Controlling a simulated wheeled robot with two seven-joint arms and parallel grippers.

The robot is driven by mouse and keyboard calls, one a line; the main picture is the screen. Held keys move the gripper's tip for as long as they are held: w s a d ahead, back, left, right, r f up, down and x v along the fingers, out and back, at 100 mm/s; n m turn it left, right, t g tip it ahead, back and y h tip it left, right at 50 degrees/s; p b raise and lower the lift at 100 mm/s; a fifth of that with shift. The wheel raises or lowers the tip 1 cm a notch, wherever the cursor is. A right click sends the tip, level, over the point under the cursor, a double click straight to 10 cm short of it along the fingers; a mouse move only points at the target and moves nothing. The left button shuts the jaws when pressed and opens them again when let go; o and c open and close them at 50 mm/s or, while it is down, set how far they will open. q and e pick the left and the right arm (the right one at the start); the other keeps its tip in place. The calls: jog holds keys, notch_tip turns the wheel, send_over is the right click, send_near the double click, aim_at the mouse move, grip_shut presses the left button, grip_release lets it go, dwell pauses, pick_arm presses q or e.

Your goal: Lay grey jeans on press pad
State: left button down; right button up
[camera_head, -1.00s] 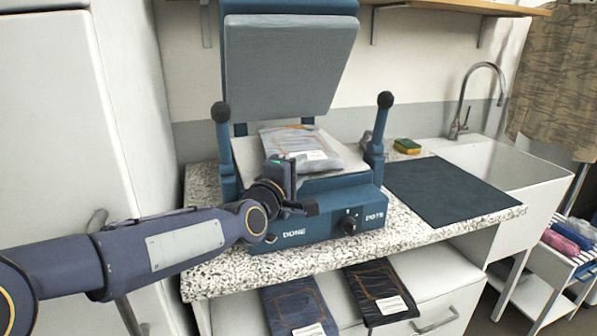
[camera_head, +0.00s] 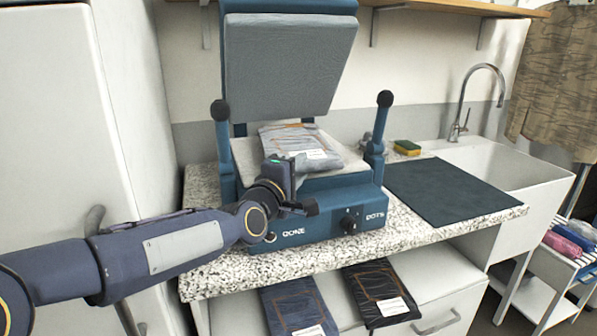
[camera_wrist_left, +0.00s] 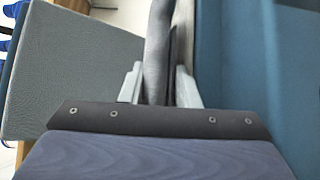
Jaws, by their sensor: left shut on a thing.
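The grey jeans (camera_head: 290,138), folded, with orange stitching and a white label, lie over the pale press pad (camera_head: 352,160) of the blue press. My left gripper (camera_head: 292,172) is at the front edge of the pad, shut on the jeans' near edge; its own wrist and body hide part of the jeans and pad. In the left wrist view, grey cloth (camera_wrist_left: 156,55) stands between the two fingers (camera_wrist_left: 158,88). I cannot tell whether the jeans lie fully flat. My right gripper is not in view.
The raised grey upper plate (camera_head: 285,65) hangs behind and above the pad. Two blue posts with black knobs flank it. A dark mat (camera_head: 450,190) lies clear on the counter at right. A sponge (camera_head: 407,147) and sink are beyond. Two folded dark garments (camera_head: 298,308) lie below the counter.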

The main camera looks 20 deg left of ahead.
pick_arm(q)
jog(key=shift+f+g, duration=0.3)
jog(key=shift+f, duration=0.85)
jog(key=c, duration=0.8)
grip_release()
jog(key=shift+c, duration=0.2)
jog(key=shift+s+d+p, duration=0.25)
jog(key=shift+d+p, duration=0.05)
jog(key=shift+d, duration=0.05)
jog(key=shift+c, duration=0.2)
jog(key=shift+s+d, duration=0.15)
jog(key=shift+s, duration=0.15)
jog(key=o, duration=0.9)
jog(key=shift+s+d+p, duration=0.15)
jog(key=shift+s+p, duration=0.2)
jog(key=shift+s, duration=0.05)
jog(key=shift+s+d+r+p, duration=0.1)
jog(key=shift+s+d+p, duration=0.3)
jog(key=shift+s, duration=0.3)
jog(key=s+d, duration=0.1)
jog(key=s, duration=0.1)
jog(key=s+d+p, duration=0.1)
jog(key=s, duration=0.1)
jog(key=s+d+p, duration=0.1)
jog(key=d, duration=0.1)
jog(key=shift+s+d+r, duration=0.1)
jog(key=shift+s+r, duration=0.15)
jog(key=shift+s, duration=0.15)
